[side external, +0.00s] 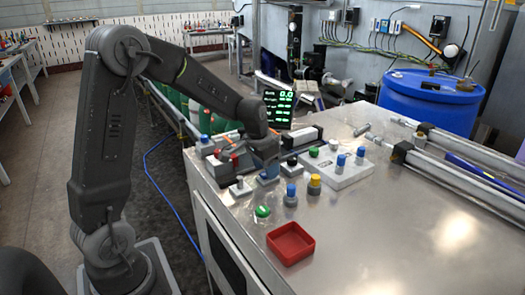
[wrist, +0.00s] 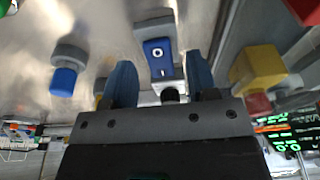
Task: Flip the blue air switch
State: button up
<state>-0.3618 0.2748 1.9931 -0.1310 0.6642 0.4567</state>
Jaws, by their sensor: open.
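The blue air switch (wrist: 158,49) is a blue rocker marked O and I on a pale base. In the wrist view it lies between and beyond the two blue fingers of my gripper (wrist: 160,66). In the side view my gripper (side external: 265,156) points down just above the blue switch (side external: 268,179), near the left edge of the metal table. My gripper is open with nothing between its fingers. The side view does not show clearly whether the fingertips touch the switch, and which way the rocker is tilted is unclear.
A red block (side external: 226,157), a small grey switch (side external: 240,188), blue-topped (side external: 291,194) and yellow-topped (side external: 314,184) cylinders and a green button (side external: 262,211) stand close around. A white plate (side external: 345,178) holds blue cylinders. A red tray (side external: 290,243) lies in front; the table's right front is clear.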

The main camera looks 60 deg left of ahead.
jog(key=v, duration=1.3)
jog(key=s+d+t, duration=0.3)
jog(key=s+d, duration=1.1)
jog(key=s, duration=0.4)
jog(key=shift+f, duration=0.45)
